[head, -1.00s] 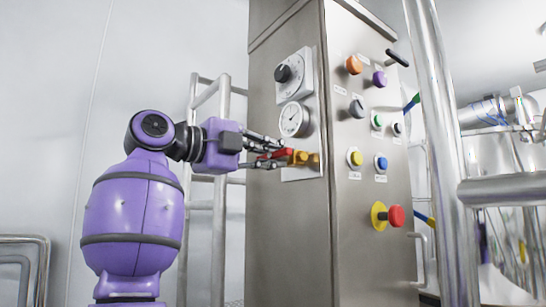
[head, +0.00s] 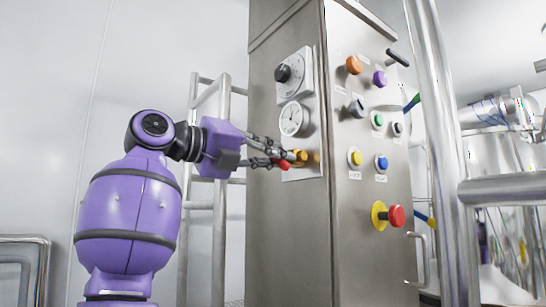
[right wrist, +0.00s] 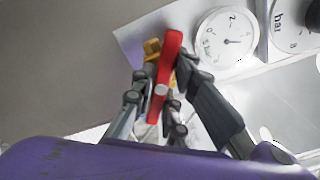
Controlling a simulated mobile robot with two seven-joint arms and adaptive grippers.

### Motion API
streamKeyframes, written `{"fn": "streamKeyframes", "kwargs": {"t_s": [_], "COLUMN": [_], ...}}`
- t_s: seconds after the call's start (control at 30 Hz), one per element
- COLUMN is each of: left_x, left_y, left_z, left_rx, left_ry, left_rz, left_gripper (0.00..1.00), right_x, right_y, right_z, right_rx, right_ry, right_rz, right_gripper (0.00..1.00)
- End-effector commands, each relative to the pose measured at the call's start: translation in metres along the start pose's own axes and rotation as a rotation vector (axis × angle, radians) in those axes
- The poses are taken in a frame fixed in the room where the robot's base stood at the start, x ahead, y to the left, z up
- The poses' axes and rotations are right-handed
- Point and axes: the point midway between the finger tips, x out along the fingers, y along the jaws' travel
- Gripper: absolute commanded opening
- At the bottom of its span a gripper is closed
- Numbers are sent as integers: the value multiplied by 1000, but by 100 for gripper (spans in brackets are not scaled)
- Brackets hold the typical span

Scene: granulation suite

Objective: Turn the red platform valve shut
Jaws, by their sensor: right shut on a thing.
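The red valve handle (head: 284,165) sits on a brass-yellow valve body (head: 302,156) at the lower part of a plate on the cabinet's left face. My right gripper (head: 284,155) is shut on the red handle, its fingers on both sides of it. In the right wrist view the red handle (right wrist: 171,52) runs lengthwise between the two fingers of my right gripper (right wrist: 167,70), with a grey bolt on it. The yellow valve body (right wrist: 152,47) shows partly behind it. In the head view the fingers hide part of the handle. My left gripper is not in view.
A round gauge (head: 294,118) and a black knob (head: 283,73) are above the valve. The cabinet's right face holds several coloured buttons and a red emergency button (head: 396,216). A metal post (head: 437,150) stands at right, a ladder-like frame (head: 220,190) at left behind my arm.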

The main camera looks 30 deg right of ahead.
Motion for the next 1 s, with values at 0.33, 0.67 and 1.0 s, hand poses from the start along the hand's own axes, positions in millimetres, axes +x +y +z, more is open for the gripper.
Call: {"fn": "streamKeyframes", "kwargs": {"t_s": [0.33, 0.67, 1.0], "left_x": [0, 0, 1], "left_y": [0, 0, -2], "left_z": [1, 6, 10], "left_rx": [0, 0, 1], "left_ry": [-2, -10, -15], "left_rz": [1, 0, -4], "left_gripper": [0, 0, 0], "right_x": [0, 0, 0], "right_y": [1, 2, 2], "right_z": [0, 0, 0], "right_rx": [328, 632, 863], "right_ry": [1, 2, 3], "right_rz": [0, -1, -1], "right_gripper": [0, 0, 0]}}
